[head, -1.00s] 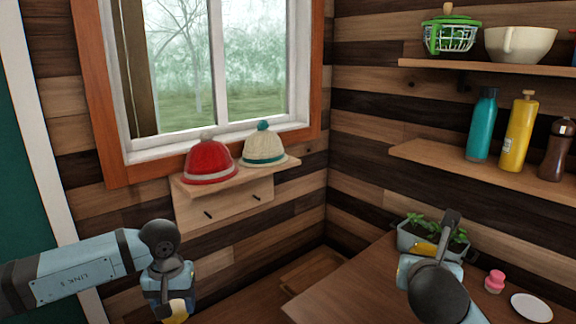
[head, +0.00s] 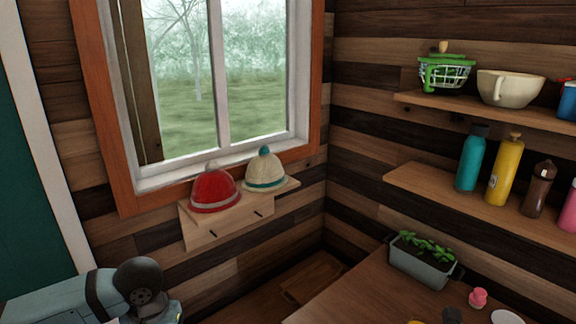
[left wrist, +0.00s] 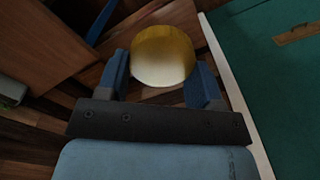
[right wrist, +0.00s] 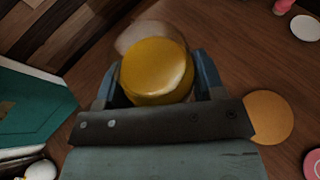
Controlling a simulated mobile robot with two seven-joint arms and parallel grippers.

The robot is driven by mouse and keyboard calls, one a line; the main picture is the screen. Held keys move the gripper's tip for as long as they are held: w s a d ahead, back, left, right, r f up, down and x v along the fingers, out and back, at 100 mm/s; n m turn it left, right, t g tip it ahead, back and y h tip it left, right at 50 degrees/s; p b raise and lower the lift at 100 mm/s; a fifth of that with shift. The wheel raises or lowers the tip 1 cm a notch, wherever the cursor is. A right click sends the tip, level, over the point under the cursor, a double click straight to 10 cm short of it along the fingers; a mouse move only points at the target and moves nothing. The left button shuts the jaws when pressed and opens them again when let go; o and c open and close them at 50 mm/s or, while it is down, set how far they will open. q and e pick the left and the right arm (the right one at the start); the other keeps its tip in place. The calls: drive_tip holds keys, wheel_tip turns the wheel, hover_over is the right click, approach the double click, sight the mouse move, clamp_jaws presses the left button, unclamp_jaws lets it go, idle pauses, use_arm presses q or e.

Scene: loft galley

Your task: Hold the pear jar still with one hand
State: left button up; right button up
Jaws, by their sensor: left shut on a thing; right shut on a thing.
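My left gripper (left wrist: 160,80) is shut on a round, smooth gold thing (left wrist: 163,52), which looks like a lid, in the left wrist view. My right gripper (right wrist: 158,88) is shut on a rounded amber-yellow thing (right wrist: 154,68), likely the pear jar, in the right wrist view. A pale, see-through round shape shows just beyond it. It is over the wooden table (right wrist: 225,55); I cannot tell whether it touches the top. In the head view both held things are out of sight, and only part of my left arm shows at the lower left.
The table (head: 365,295) bears a grey planter (head: 422,267), a small pink thing (head: 478,297) and a white plate (head: 506,317). A tan disc (right wrist: 270,117) lies right of my right gripper. Wall shelves (head: 470,205) hold bottles and bowls.

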drive_tip(key=shift+w, duration=0.1)
idle(0.4)
drive_tip(key=w+a+n+g+y, duration=0.1)
drive_tip(key=w+a+n+y, duration=0.1)
drive_tip(key=a, duration=0.4)
drive_tip(key=w+a+r+n+g+y, duration=0.1)
drive_tip(key=w+a+n+y, duration=0.2)
drive_tip(key=a, duration=0.3)
drive_tip(key=w+a+n+g+y, duration=0.1)
drive_tip(key=w+a+n+y, duration=0.1)
drive_tip(key=a, duration=0.4)
drive_tip(key=shift+w+r+n+y, duration=0.15)
drive_tip(key=shift+w+n+y, duration=0.25)
drive_tip(key=shift+y, duration=0.5)
drive_tip(key=shift+s, duration=0.1)
use_arm(q)
drive_tip(key=w+d+r+n, duration=0.2)
drive_tip(key=d+r+n, duration=0.1)
drive_tip(key=d, duration=0.7)
drive_tip(key=w+d+r+n, duration=0.3)
drive_tip(key=d+r, duration=0.3)
drive_tip(key=d, duration=0.4)
drive_tip(key=w+d+r+n, duration=0.3)
drive_tip(key=d+r+n, duration=0.1)
drive_tip(key=d, duration=0.5)
drive_tip(key=shift+w+d+r, duration=0.25)
drive_tip(key=shift+d+r, duration=0.15)
drive_tip(key=shift+r, duration=0.2)
